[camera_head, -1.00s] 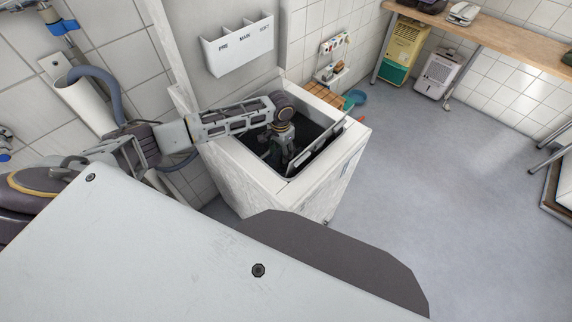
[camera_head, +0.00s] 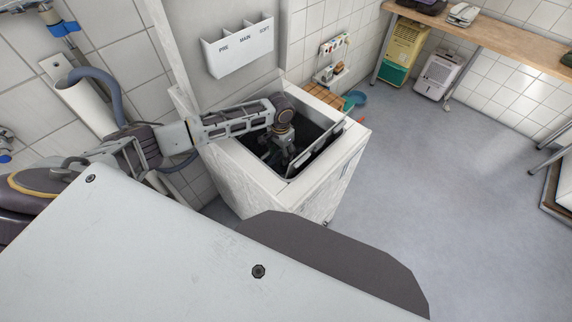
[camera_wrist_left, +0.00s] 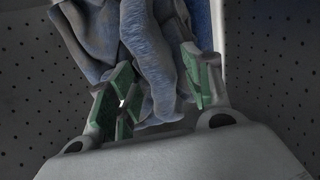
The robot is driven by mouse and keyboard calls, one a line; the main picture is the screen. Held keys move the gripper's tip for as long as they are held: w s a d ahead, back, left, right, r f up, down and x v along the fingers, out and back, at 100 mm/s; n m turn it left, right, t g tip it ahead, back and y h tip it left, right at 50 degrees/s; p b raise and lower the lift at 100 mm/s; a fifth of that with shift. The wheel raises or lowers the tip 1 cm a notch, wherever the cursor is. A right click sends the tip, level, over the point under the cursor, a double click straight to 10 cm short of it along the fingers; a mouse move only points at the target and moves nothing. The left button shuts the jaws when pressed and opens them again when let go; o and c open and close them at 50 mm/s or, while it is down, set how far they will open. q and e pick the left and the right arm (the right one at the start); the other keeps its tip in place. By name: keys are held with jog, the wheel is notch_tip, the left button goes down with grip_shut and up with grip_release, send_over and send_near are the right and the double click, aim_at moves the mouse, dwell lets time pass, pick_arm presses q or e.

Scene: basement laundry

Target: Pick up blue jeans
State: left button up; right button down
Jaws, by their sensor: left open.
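The blue jeans (camera_wrist_left: 150,50) lie crumpled in the dark, perforated drum of the top-loading washing machine (camera_head: 237,181). My left gripper (camera_wrist_left: 160,88) is open, its green-padded fingers on either side of a hanging fold of the denim. I cannot tell whether the pads touch it. In the head view, my left gripper (camera_head: 288,153) reaches down through the machine's open top. The jeans cannot be made out in that view. My right gripper is not in view.
The opening's rim and an upright lid panel (camera_head: 325,150) stand close around my left wrist. A white PRE/MAIN/SOFT holder (camera_head: 238,48) hangs on the wall behind. A wooden bench (camera_head: 490,35) is at the back right. The floor (camera_head: 430,170) to the right is clear.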

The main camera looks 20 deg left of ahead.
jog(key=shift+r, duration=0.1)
pick_arm(q)
grip_shut()
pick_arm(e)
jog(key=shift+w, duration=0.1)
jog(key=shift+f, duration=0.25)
